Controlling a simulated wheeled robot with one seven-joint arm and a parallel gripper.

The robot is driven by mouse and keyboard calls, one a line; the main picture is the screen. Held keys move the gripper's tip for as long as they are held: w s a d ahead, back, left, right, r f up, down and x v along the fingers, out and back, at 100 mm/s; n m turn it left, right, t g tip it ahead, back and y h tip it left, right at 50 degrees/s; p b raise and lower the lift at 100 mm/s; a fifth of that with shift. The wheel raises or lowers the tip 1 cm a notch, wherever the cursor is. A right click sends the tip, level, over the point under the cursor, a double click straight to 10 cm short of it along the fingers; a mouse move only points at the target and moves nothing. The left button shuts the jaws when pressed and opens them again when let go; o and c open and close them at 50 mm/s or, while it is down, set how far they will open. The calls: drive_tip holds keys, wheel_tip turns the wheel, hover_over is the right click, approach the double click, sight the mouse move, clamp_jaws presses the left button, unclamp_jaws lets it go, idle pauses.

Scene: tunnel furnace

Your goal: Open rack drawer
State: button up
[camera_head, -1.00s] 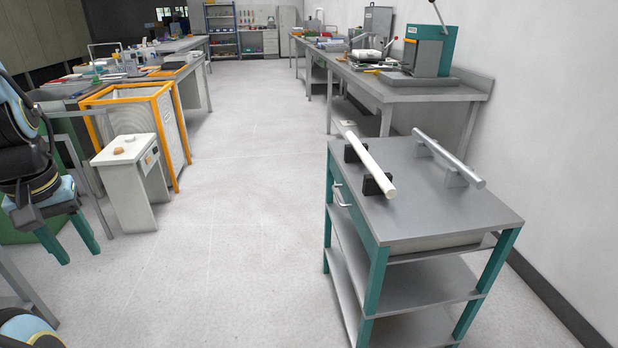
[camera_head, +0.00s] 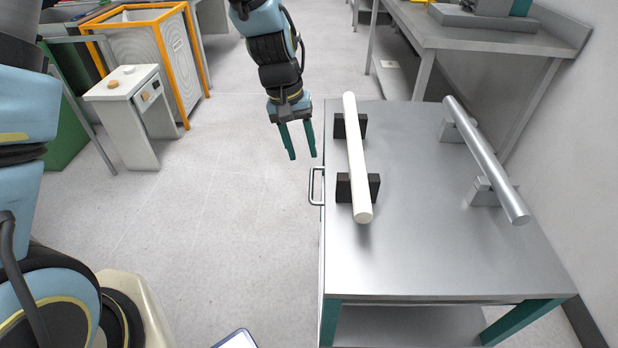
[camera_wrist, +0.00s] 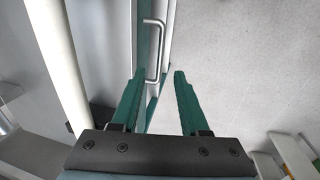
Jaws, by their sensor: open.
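The rack (camera_head: 440,255) is a grey metal cart with teal legs at the right in the head view. Its silver drawer handle (camera_head: 312,186) sticks out from the left side, just under the top. The handle also shows in the wrist view (camera_wrist: 153,50), ahead of my fingers. My gripper (camera_head: 302,157) is open and empty, fingers pointing down, left of the rack and a little beyond the handle in the head view. In the wrist view the left fingertip of my gripper (camera_wrist: 160,72) appears close to the handle's lower end; I cannot tell if they touch. The drawer front is mostly hidden.
A white rod (camera_head: 354,150) lies on black blocks along the rack's left edge, close to my gripper. A silver rod (camera_head: 485,160) rests on grey supports at the right. A white control box (camera_head: 128,110) and orange-framed unit (camera_head: 158,50) stand left. Floor between is clear.

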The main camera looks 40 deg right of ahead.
sight(311, 185)
drive_tip(key=f, duration=0.3)
drive_tip(key=d+f, duration=0.1)
drive_tip(key=f, duration=0.2)
drive_tip(key=s+f+p, duration=0.1)
drive_tip(key=f, duration=0.2)
drive_tip(key=shift+s+d+f, duration=0.1)
drive_tip(key=shift+d, duration=0.05)
clamp_jaws()
idle(1.1)
